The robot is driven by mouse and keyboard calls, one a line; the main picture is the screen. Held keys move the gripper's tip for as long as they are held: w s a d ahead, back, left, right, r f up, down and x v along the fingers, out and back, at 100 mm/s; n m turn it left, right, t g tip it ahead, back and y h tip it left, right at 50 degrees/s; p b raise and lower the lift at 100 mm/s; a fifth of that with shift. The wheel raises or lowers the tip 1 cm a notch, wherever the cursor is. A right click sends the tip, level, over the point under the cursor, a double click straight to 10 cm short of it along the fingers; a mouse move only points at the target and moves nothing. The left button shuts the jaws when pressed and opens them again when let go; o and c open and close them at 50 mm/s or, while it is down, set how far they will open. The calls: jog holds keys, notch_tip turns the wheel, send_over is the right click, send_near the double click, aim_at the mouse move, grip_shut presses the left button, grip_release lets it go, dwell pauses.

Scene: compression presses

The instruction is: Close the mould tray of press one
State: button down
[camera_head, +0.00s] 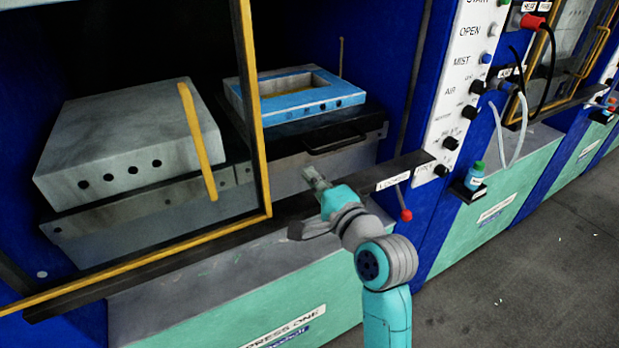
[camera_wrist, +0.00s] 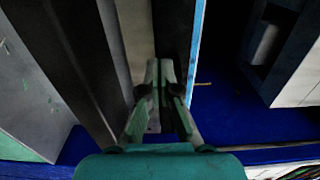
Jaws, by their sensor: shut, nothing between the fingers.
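The mould tray (camera_head: 280,184) of press one is a grey drawer front with a dark top plate, right of the yellow door frame. A black bar handle (camera_head: 335,143) is on its front edge. A blue rectangular mould frame (camera_head: 300,104) with a recessed opening sits on it. My gripper (camera_head: 312,175) is shut and empty, in front of the tray face, below and left of the handle. I cannot tell whether it touches the tray. The wrist view shows the fingers (camera_wrist: 161,68) together, pointing away, between a dark beam on the left and a bright blue strip on the right.
A grey block with holes (camera_head: 130,140) stands left behind the yellow door frame (camera_head: 256,110). A red-knobbed lever (camera_head: 406,214) is right of my gripper. A control panel (camera_head: 462,90) and a small bottle (camera_head: 475,176) stand further right. The floor (camera_head: 520,270) at right is clear.

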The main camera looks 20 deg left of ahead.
jog(key=v, duration=0.9)
jog(key=shift+s+d, duration=0.2)
jog(key=shift+d, duration=0.15)
